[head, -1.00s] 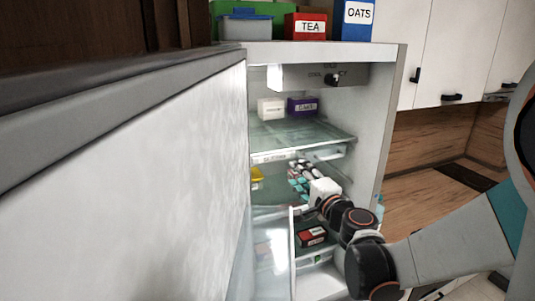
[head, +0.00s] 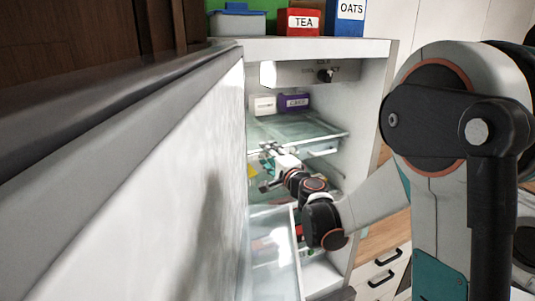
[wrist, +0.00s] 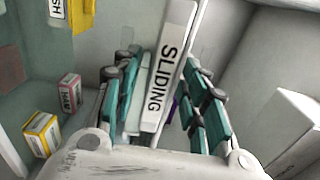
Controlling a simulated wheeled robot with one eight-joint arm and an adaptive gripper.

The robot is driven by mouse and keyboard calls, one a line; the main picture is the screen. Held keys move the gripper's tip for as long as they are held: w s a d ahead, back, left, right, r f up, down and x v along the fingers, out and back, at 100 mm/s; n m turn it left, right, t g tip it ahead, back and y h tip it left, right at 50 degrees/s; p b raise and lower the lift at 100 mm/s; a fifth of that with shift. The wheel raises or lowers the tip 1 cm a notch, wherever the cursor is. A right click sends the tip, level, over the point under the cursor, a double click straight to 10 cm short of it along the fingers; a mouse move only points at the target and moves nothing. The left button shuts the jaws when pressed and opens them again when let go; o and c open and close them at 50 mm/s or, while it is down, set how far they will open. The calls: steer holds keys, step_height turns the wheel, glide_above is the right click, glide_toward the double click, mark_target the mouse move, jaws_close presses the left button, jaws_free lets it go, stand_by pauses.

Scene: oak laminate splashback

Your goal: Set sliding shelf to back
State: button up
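The sliding shelf (head: 300,128) is a glass shelf inside the open fridge, above the lower drawer. Its pale front strip, lettered SLIDING (wrist: 165,75), runs between my fingers in the wrist view. My gripper (head: 268,170) is at the shelf's front edge in the head view, and it also shows in the wrist view (wrist: 161,68). Its teal-padded fingers are spread, one on each side of the strip. I cannot tell whether either pad touches it. The gripper hides part of the front edge in the head view.
White and purple boxes (head: 293,102) stand at the back of the shelf. The fridge door (head: 130,200) stands open on the left. An open drawer (head: 275,245) lies below. Small cartons (wrist: 42,132) show at lower left in the wrist view.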

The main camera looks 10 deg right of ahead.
steer(key=shift+w+a, duration=0.1)
steer(key=shift+w, duration=0.45)
steer(key=shift+s, duration=0.15)
jaws_close()
